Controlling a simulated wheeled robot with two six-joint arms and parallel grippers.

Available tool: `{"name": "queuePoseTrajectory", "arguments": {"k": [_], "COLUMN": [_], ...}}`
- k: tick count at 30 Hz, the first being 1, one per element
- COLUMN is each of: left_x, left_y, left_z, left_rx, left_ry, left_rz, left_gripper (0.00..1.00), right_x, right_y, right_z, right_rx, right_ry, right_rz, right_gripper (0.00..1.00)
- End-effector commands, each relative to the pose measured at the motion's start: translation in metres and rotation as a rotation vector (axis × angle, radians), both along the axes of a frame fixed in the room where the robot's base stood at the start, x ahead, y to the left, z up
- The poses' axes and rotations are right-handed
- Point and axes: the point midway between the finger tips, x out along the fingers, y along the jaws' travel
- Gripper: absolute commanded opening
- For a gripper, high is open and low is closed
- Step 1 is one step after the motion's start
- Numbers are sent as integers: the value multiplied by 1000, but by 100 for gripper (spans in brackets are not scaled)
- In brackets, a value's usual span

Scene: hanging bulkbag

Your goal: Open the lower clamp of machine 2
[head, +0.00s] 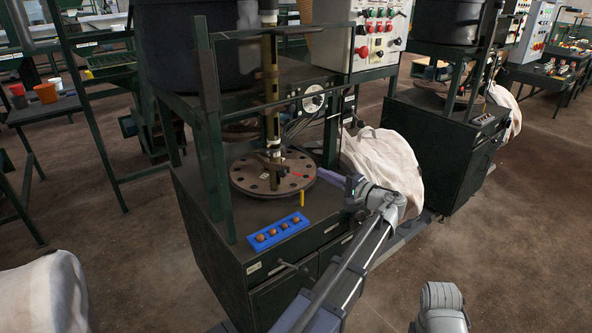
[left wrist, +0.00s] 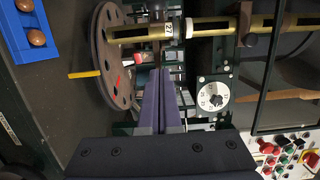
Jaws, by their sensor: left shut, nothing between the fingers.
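Machine 2 is likely the dark green-framed machine (head: 215,130) in the middle of the head view. A brass-coloured upright tube (head: 271,85) stands over its round holed plate (head: 250,184). A dark clamp-like part (head: 268,158) sits low on the tube, with a small red piece (head: 297,174) near it; whether the clamp is open I cannot tell. In the left wrist view the tube (left wrist: 215,27) lies sideways with a small number tag. My left gripper (head: 322,175) is shut and empty, right of the plate; its purple fingers (left wrist: 159,85) point toward the machine. My right gripper is out of view.
A blue tray (head: 278,231) with several brown balls lies on the machine's front ledge. A yellow peg (head: 302,198) is at the plate's edge. A white bag (head: 388,165) stands behind my left arm. A control panel (head: 368,35) with buttons hangs above.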

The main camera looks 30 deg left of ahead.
Motion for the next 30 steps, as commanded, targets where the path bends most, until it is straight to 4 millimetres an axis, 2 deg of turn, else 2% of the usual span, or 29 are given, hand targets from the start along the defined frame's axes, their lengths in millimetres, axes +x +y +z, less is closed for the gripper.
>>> {"name": "queuePoseTrajectory", "arguments": {"k": [5,8,22,24,30], "left_x": [1,3,21,4,-15], "left_y": [4,13,102,97,93], "left_z": [1,1,1,1,1], "left_rx": [5,4,3,3,2], "left_ry": [0,0,-1,-1,0], "left_rz": [1,1,3,-1,-1], "left_gripper": [0,0,0,0,0], "right_x": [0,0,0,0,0], "right_y": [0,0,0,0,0], "right_z": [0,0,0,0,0], "right_rx": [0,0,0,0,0], "right_ry": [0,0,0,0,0], "right_rz": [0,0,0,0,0], "right_gripper": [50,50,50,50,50]}}
